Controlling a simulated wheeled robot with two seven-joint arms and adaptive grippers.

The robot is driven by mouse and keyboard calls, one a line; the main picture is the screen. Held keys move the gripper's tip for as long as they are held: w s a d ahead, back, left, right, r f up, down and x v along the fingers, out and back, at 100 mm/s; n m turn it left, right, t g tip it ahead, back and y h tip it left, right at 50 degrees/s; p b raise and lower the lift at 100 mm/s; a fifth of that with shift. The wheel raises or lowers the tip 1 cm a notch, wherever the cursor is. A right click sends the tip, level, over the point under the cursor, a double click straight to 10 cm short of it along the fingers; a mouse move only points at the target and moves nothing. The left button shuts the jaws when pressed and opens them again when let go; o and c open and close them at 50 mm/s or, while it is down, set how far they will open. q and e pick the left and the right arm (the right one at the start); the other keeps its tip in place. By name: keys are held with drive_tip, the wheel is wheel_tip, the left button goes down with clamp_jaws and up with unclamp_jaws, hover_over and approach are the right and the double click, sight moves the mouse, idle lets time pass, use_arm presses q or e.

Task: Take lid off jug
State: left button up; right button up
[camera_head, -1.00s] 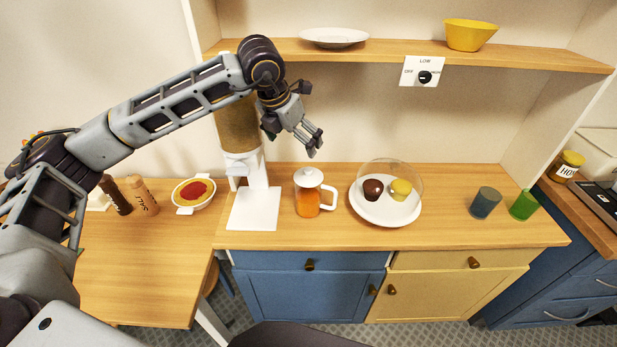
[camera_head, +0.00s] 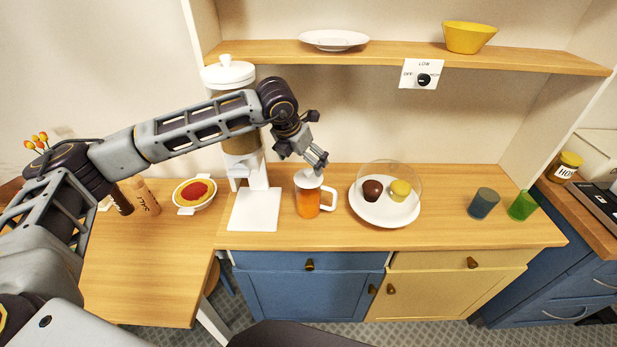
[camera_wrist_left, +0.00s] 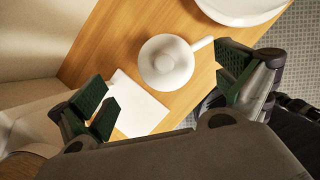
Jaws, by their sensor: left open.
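The jug (camera_head: 308,203) stands upright on the wooden counter. It has orange contents and a white handle on its right. Its white lid (camera_head: 304,179) sits on top, with a knob partly hidden by my fingers in the head view. In the left wrist view the lid (camera_wrist_left: 167,64) shows from above, with its round knob, ahead of and between the open fingers. My left gripper (camera_head: 320,164) is open and empty, close above the lid; contact cannot be told. It also shows in the left wrist view (camera_wrist_left: 165,95). My right gripper is not in view.
A white-based dispenser (camera_head: 254,208) stands just left of the jug. A plate (camera_head: 384,210) with two cakes under a clear dome is to its right. A shelf (camera_head: 375,55) runs above at the back. Counter space is clear before the two cups (camera_head: 484,203).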

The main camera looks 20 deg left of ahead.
sight(308, 170)
use_arm(q)
drive_tip(key=shift+w+f, duration=0.1)
drive_tip(key=shift+f, duration=0.2)
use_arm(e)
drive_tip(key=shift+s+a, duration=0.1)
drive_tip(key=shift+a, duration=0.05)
use_arm(q)
drive_tip(key=shift+w+d+f, duration=0.15)
drive_tip(key=shift+d+f, duration=0.05)
drive_tip(key=shift+f, duration=0.25)
drive_tip(key=p+x, duration=0.1)
drive_tip(key=x, duration=0.2)
drive_tip(key=shift+d+f+p, duration=0.15)
drive_tip(key=shift+p, duration=0.15)
drive_tip(key=shift+w+f, duration=0.15)
drive_tip(key=shift+f, duration=0.2)
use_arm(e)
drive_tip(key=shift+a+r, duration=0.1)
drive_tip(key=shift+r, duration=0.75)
